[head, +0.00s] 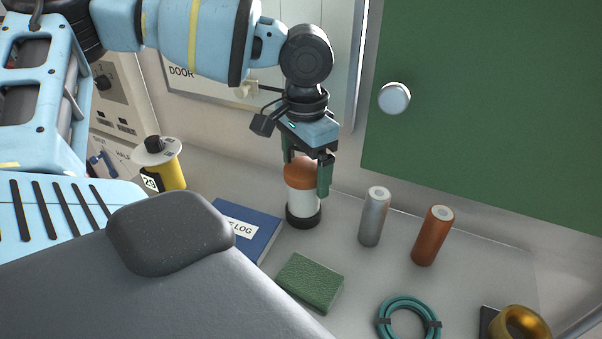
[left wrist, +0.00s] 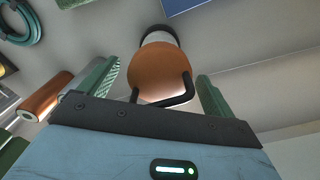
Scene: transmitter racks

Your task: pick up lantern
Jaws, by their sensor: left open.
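The lantern (head: 303,201) stands upright on the grey shelf, with an orange top, a white middle and a black base. My left gripper (head: 306,176) is directly above it, pointing down, with its green fingers open on either side of the orange top. In the left wrist view the lantern's orange top (left wrist: 158,73) and its black wire handle lie between the spread fingers of my left gripper (left wrist: 158,88). I cannot tell whether either finger touches it. My right gripper is not in view.
A blue log book (head: 250,228) and a green sponge-like block (head: 310,282) lie in front. A silver cylinder (head: 375,216) and a copper cylinder (head: 432,235) stand to the right, near a teal cable coil (head: 408,302). A yellow spool-like object (head: 166,168) stands left. Walls close off the back.

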